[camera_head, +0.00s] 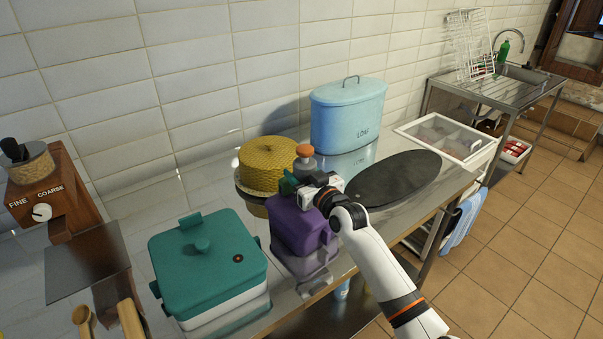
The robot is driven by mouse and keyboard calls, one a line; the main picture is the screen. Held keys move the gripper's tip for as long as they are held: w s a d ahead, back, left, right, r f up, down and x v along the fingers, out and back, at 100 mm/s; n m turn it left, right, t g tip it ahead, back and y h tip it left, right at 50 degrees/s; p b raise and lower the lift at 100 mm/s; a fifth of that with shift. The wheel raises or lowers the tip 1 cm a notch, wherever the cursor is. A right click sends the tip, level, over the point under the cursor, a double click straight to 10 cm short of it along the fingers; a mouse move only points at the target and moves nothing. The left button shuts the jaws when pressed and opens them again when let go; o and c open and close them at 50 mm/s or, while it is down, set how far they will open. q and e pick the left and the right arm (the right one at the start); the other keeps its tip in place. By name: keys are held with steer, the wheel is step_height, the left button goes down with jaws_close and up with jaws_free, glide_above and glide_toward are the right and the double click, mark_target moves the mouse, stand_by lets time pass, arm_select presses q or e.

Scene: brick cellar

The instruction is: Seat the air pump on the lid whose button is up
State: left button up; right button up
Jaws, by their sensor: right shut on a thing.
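The air pump (304,165) has a grey body and an orange top. My right gripper (300,187) is shut on it, over the purple box (300,229). The gripper hides the pump's lower end and much of the purple lid, so I cannot tell whether the pump touches the lid, or how that lid's button stands. The teal box (208,268) stands to the left, with a knob on its lid and a small dark round button (238,258) with an orange centre. I cannot tell from here whether that button is raised. My left gripper is not in view.
A yellow woven-looking round thing (266,163) stands close behind the purple box. A blue loaf bin (347,117) is at the back and a dark round board (393,178) lies to the right. A wooden grinder (46,191) and wooden utensils (130,320) are at left.

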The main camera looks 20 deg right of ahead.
steer(key=shift+r, duration=0.1)
steer(key=shift+f+b, duration=1.45)
steer(key=shift+f, duration=0.65)
steer(key=o, duration=1.1)
steer(key=shift+o, duration=0.2)
steer(key=v, duration=1.2)
steer(key=shift+b, duration=0.45)
steer(key=shift+s+f, duration=0.1)
